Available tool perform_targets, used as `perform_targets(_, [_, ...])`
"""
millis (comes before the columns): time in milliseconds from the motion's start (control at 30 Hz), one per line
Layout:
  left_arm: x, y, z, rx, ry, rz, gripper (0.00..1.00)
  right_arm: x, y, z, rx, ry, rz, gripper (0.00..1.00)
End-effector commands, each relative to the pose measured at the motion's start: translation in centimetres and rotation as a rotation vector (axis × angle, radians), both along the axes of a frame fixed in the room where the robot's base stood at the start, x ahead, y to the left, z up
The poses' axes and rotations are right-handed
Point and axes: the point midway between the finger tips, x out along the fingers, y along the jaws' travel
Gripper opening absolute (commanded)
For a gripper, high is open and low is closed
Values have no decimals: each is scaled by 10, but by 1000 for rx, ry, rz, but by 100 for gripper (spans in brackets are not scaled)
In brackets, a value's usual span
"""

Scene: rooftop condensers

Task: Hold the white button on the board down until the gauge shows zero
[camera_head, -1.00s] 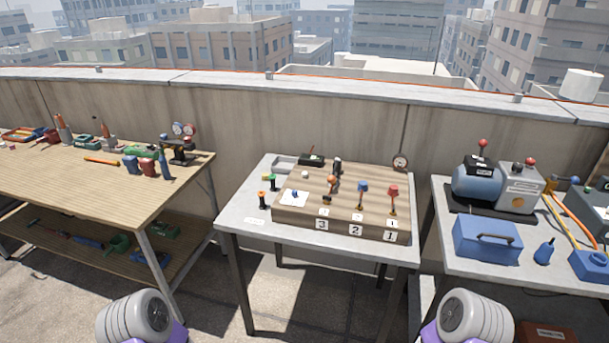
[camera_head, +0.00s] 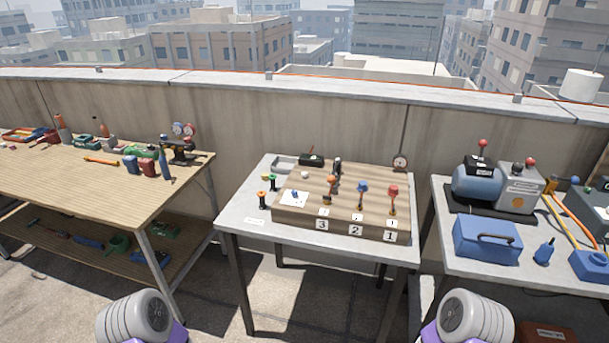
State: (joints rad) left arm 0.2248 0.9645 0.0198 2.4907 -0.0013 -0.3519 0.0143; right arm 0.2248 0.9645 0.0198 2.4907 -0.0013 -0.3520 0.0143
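The wooden board (camera_head: 350,212) lies on the middle table, with three upright handles on it: orange (camera_head: 331,184), blue (camera_head: 362,188) and red (camera_head: 394,192), above tags 3, 2 and 1. A small whitish knob (camera_head: 306,176) near the board's back left looks like the white button; it is too small to tell whether it is pressed. A round gauge (camera_head: 400,162) stands at the board's back right; its reading is too small to make out. Neither gripper shows; only parts of my two arms are at the bottom edge, well short of the table.
The middle table (camera_head: 240,224) also bears small orange and green spools and a black box (camera_head: 311,160). A wooden workbench (camera_head: 90,190) with tools stands left. A right table holds a blue toolbox (camera_head: 487,240) and a compressor (camera_head: 477,184). A parapet wall runs behind.

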Motion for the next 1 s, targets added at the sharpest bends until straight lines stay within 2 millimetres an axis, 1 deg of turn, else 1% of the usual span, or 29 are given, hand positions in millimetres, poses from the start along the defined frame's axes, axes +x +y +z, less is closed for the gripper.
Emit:
perform_targets(867, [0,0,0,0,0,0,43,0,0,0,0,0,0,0])
perform_targets(1000, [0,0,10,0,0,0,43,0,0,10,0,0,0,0])
